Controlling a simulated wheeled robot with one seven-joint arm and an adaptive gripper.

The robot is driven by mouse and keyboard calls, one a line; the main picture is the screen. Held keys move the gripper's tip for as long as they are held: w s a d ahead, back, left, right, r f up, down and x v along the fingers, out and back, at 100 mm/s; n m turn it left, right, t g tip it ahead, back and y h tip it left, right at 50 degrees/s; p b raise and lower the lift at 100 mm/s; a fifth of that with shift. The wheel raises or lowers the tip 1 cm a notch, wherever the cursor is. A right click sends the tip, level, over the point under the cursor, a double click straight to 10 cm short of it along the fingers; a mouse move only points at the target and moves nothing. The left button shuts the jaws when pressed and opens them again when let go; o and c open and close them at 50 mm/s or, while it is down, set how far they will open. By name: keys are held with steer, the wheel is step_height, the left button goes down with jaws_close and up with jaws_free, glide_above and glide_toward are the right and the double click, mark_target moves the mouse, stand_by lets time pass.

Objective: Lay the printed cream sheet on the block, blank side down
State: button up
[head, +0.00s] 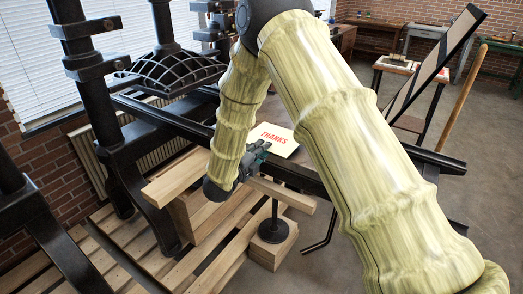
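The cream sheet (276,140) shows its printed side up, with "THANKS" in red letters, to the left of my upper arm link in the head view. My gripper (262,151) is at the sheet's lower left edge, overlapping it in the picture. The fingers are small and partly hidden, so I cannot tell whether they are shut on the sheet or only beside it. I cannot pick out with certainty the block that the task names. What lies under the sheet is hidden.
A black iron press (120,150) stands at the left with dark rails running right. Wooden beams (285,194), a wooden block (267,251) under a round black foot, and a slatted pallet (215,260) lie below. Open floor and tables (396,66) are at the right.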

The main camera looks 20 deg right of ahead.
steer(key=shift+c, duration=0.6)
jaws_close()
step_height(320, 180, up, 3)
steer(key=s+a+r, duration=0.3)
steer(key=s+a, duration=0.1)
steer(key=a, duration=0.1)
steer(key=shift+s+a+p, duration=0.15)
steer(key=shift+a+p, duration=0.15)
steer(key=shift+p, duration=0.1)
stand_by(0.7)
